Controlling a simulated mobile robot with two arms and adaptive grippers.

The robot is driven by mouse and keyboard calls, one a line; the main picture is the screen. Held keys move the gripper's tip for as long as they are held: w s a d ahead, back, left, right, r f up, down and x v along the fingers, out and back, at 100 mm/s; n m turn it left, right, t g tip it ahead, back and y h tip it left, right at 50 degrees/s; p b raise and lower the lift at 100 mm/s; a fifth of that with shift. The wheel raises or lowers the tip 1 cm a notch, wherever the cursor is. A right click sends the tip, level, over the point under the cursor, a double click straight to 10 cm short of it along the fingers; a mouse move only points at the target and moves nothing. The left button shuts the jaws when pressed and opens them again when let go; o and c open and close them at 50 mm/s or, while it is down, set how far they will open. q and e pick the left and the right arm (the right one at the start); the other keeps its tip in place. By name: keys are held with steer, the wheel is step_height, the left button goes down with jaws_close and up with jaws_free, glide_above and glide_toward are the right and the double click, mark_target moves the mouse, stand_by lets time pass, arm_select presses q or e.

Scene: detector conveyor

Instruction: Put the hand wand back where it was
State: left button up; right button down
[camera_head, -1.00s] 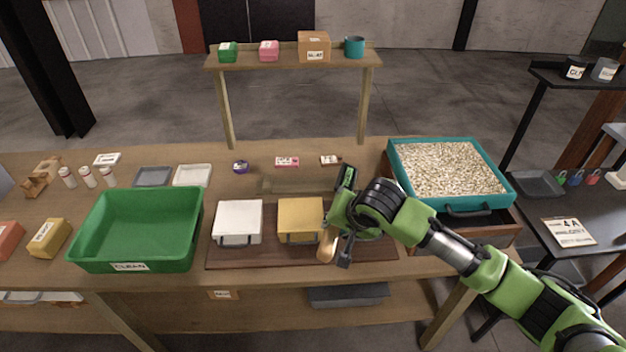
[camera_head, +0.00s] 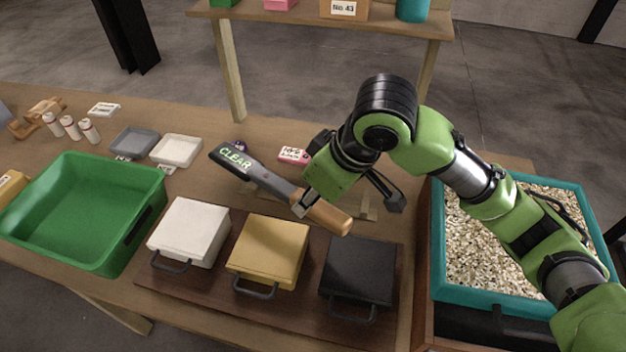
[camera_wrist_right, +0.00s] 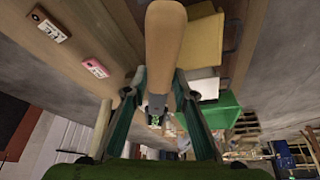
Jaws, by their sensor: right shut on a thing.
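The hand wand (camera_head: 262,177) has a dark flat paddle with a lit "CLEAR" display and a tan wooden handle (camera_head: 328,214). My right gripper (camera_head: 303,202) is shut on it near where the handle meets the dark part, holding it above the table behind the lidded boxes. In the right wrist view the handle (camera_wrist_right: 170,45) lies between the two fingers. A low pale wooden rest (camera_head: 366,208) stands on the table behind the boxes, partly hidden by the wand and gripper. My left gripper is not in view.
White (camera_head: 190,232), yellow (camera_head: 268,252) and black (camera_head: 358,275) lidded boxes stand on a brown board in front. A green bin (camera_head: 85,210) is at left, a teal tray of pale pellets (camera_head: 437,230) at right. A pink box (camera_head: 293,155) lies behind the wand.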

steer(key=w+d+f+p, duration=0.1)
steer(key=w+f, duration=0.3)
steer(key=w+d+f+p, duration=0.2)
steer(key=w+f, duration=0.2)
steer(key=w+d+f+p, duration=0.2)
steer(key=w+f, duration=0.2)
steer(key=shift+d, duration=0.25)
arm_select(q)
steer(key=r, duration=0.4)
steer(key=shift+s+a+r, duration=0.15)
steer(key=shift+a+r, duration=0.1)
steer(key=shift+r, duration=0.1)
arm_select(e)
steer(key=shift+f, duration=0.25)
steer(key=shift+f, duration=0.65)
steer(key=c, duration=1.7)
jaws_free()
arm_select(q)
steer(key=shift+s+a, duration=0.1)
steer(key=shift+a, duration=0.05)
